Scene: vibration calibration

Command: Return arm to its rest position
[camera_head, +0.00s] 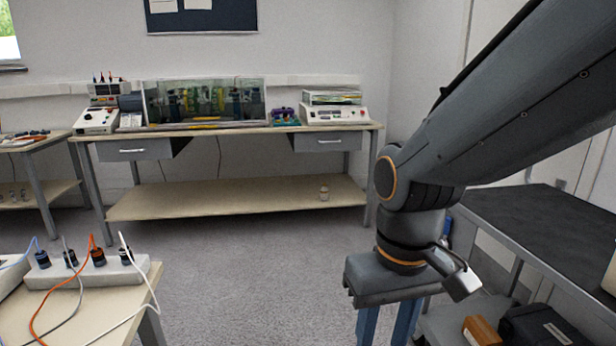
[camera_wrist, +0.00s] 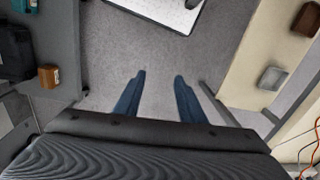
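My arm reaches in from the upper right of the head view and bends down at the wrist. My gripper (camera_head: 386,328) points downward, and its blue fingers run off the bottom edge of that view. In the wrist view my gripper (camera_wrist: 160,80) shows two blue fingers standing apart with only grey floor between them. It is open and empty, over the floor between the near table on the left and the dark-topped bench on the right.
A pale table (camera_head: 110,310) with a socket strip (camera_head: 92,268) and cables stands at front left. A dark-topped bench (camera_head: 545,225) is close to my arm on the right, with boxes on its lower shelf. A long workbench (camera_head: 240,131) with instruments stands behind. The floor between is clear.

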